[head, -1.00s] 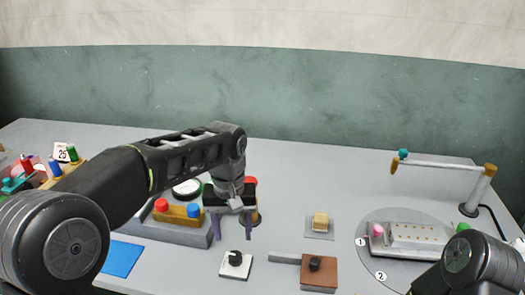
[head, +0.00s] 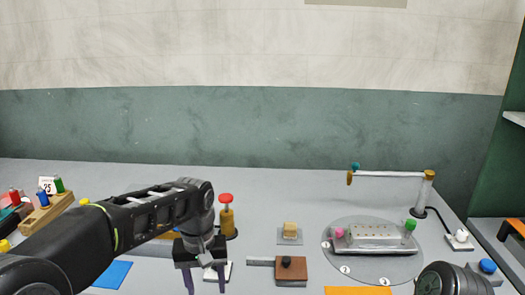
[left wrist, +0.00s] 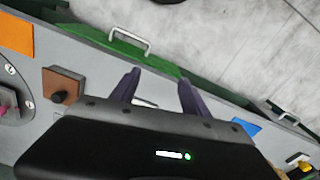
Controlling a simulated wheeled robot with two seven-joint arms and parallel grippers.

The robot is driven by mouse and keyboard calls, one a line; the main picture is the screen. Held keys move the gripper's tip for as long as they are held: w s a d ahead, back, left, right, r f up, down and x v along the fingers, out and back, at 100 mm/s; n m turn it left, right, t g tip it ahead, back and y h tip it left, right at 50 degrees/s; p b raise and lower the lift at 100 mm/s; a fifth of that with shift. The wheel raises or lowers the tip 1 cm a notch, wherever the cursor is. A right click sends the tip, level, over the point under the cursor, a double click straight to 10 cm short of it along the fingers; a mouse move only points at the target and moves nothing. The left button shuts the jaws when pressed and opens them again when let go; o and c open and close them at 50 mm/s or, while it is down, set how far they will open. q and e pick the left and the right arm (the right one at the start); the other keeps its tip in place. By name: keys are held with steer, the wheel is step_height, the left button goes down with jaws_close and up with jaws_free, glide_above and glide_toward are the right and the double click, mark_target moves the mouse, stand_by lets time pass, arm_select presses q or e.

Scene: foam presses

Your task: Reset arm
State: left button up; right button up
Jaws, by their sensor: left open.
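My left gripper (head: 206,277) hangs low over the front part of the grey table (head: 120,178) in the head view, in front of a white plate (head: 218,270) that it partly hides. Its two purple-grey fingers are apart with nothing between them. In the left wrist view the open fingers (left wrist: 159,80) show against the table's front edge and a green front with a metal handle (left wrist: 130,40). Of my right arm only a dark joint shows at the lower right of the head view. The right gripper is out of view.
A blue mat (head: 112,274) lies left.

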arm_select(q)
steer(key=s+d+f+m+h, duration=0.1)
steer(key=s+f, duration=0.1)
steer(key=f, duration=0.8)
steer(key=s+d+f+h, duration=0.1)
steer(key=s+d+f, duration=0.1)
steer(key=f, duration=0.9)
steer(key=s+d+f+h, duration=0.1)
steer(key=s+f, duration=0.6)
steer(key=s, duration=0.2)
steer(key=s+d+f+n+h, duration=0.1)
steer(key=s+f, duration=0.6)
steer(key=s, duration=0.3)
steer(key=shift+d+f, duration=0.3)
steer(key=shift+f, duration=0.05)
